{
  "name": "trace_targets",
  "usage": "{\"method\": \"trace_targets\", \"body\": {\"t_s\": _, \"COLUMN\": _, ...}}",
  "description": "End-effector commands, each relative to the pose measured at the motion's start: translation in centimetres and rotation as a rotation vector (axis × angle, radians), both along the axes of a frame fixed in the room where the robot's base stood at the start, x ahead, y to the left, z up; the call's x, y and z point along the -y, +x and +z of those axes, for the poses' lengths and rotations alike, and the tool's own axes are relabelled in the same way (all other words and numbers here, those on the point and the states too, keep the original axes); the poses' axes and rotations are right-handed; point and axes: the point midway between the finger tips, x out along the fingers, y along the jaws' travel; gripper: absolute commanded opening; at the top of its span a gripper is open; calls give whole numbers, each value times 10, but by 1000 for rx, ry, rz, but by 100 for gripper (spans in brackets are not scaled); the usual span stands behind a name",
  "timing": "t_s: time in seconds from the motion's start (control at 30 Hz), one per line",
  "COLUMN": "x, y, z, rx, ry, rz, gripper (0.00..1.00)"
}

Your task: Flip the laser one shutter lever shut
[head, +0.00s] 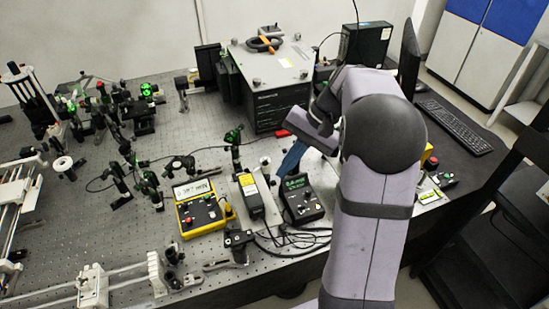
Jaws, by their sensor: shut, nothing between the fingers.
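My gripper (282,172) seems to be the narrow blue piece below the wrist, pointing down and left; it looks shut and empty. A black module with a yellow label (247,186) stands left of that box. A yellow-framed unit (198,207) with a white lettered display stands further left. I cannot make out which part is the laser one shutter lever or how it stands.
The perforated bench (95,215) holds several optic mounts (120,110) at left, one glowing green. A large grey-topped box (275,85) stands behind my gripper. Cables (290,238) lie coiled in front of the control box. A keyboard (453,125) is at right.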

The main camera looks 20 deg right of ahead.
Motion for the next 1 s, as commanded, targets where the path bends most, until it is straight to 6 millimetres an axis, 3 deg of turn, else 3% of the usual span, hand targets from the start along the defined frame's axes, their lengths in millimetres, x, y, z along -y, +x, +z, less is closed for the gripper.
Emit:
{"method": "trace_targets", "body": {"t_s": 0.2, "x": 38, "y": 38, "z": 17, "rx": 37, "ry": 145, "rz": -159, "gripper": 0}}
{"method": "trace_targets", "body": {"t_s": 0.4, "x": 59, "y": 52, "z": 30, "rx": 62, "ry": 221, "rz": -223, "gripper": 0}}
{"method": "trace_targets", "body": {"t_s": 1.0, "x": 64, "y": 57, "z": 35, "rx": 72, "ry": 245, "rz": -241, "gripper": 0}}
